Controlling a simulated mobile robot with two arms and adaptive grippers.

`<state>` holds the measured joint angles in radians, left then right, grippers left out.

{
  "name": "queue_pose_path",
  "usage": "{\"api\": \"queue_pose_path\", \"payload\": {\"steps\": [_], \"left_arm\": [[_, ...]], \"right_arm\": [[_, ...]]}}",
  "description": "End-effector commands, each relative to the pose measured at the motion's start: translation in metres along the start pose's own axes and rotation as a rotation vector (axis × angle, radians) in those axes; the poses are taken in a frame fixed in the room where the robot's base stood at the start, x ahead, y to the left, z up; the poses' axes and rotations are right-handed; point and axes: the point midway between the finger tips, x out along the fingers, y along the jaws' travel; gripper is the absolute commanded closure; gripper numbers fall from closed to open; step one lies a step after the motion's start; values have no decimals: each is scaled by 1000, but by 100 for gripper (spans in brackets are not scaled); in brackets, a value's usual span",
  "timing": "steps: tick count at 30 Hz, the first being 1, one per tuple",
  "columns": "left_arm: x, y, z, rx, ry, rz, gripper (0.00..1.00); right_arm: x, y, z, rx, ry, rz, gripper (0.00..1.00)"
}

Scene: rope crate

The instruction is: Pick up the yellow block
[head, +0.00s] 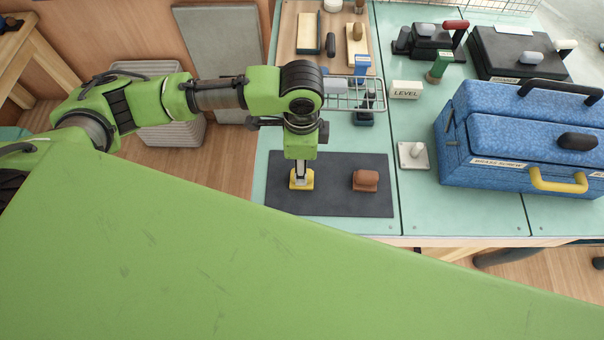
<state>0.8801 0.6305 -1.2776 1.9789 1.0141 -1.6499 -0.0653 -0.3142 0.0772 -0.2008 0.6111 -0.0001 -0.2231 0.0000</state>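The yellow block (301,184) is on the dark mat (335,201) near the front of the green-topped table. My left gripper (301,176) points straight down at the block, with its fingertips at the block's top. The fingers partly hide the block, and I cannot see whether they are open or closed on it. My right gripper is not in view.
A brown block (365,181) sits on the mat to the right. A white plate with a knob (413,155), a LEVEL block (405,90) and a large blue toolbox (480,160) stand further right. A wire rack (345,92) is behind my gripper.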

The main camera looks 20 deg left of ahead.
Motion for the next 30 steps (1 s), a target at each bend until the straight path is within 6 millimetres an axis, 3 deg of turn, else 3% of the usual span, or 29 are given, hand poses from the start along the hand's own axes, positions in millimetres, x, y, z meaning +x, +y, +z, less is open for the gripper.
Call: {"api": "queue_pose_path", "payload": {"steps": [8,13,20,25,30], "left_arm": [[32,-1,0,0,-3,3,60],[51,-1,0,1,-1,1,60],[54,-2,0,1,0,-1,60],[53,-2,0,1,0,-1,99],[53,-2,0,1,0,-1,100]], "right_arm": [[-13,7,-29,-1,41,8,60],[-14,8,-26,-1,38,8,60],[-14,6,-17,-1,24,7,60],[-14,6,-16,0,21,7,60],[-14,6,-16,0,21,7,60]]}}
